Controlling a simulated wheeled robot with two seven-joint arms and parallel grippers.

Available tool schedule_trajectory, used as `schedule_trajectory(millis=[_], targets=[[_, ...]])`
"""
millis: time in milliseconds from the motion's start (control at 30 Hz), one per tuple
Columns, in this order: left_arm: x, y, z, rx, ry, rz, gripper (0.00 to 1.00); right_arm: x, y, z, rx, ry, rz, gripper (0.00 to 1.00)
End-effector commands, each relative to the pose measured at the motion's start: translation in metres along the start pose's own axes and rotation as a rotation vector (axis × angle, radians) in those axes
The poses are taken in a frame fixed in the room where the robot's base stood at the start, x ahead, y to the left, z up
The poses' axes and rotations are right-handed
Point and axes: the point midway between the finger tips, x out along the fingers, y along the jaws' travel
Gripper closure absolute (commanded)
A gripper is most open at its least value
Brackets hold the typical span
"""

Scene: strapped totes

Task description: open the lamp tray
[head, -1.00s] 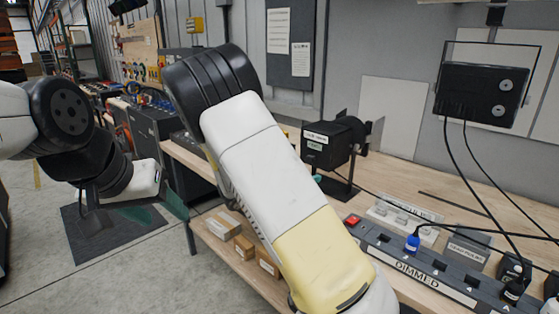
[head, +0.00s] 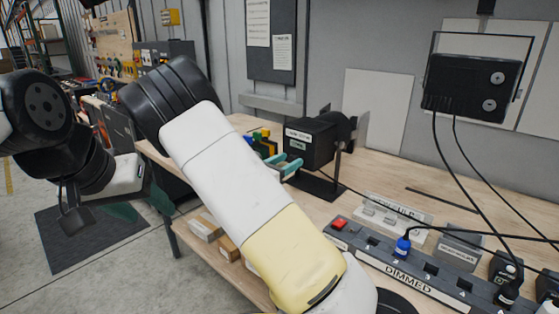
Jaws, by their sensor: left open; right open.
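A black lamp (head: 318,145) with a white label on its side stands on a dark base plate on the wooden bench (head: 420,200). I cannot make out a separate tray edge on its housing, and the lamp looks closed. My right gripper (head: 284,164), with teal fingers, is open and empty just left of the lamp's lower side. It looks close to the lamp, but I cannot tell whether it touches. My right arm hides part of that area. My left gripper (head: 145,206) is open and empty over the floor, left of the bench and far from the lamp.
A black power strip (head: 395,268) marked DIMMED, with a blue plug (head: 403,246), lies along the bench front. A black floodlight (head: 475,86) hangs at right, its cables crossing the bench. Small coloured items (head: 262,139) sit left of the lamp. Boxes (head: 205,229) lie on the lower shelf.

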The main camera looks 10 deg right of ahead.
Motion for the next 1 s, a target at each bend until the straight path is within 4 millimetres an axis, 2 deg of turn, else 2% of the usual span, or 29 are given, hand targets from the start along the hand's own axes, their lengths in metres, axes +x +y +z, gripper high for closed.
schedule_trajectory(millis=[133, 300, 367, 400, 1000], targets=[[-0.0001, -0.0001, 0.0000, 0.000, 0.000, 0.000, 0.45, -0.0001, 0.0000, 0.0000, 0.000, 0.000, 0.000, 0.52], [-0.0001, 0.0000, 0.0000, 0.000, 0.000, 0.000, 0.45, -0.0002, -0.0001, 0.0000, 0.000, 0.000, 0.000, 0.86], [-0.0001, 0.0000, 0.0000, 0.000, 0.000, 0.000, 0.45, -0.0002, 0.0000, 0.0000, 0.000, 0.000, 0.000, 0.97], [-0.0001, 0.0000, 0.0000, 0.000, 0.000, 0.000, 0.45, -0.0002, 0.0000, 0.0000, 0.000, 0.000, 0.000, 1.00], [-0.0001, 0.0000, 0.0000, 0.000, 0.000, 0.000, 0.45, -0.0003, 0.0001, 0.0000, 0.000, 0.000, 0.000, 1.00]])
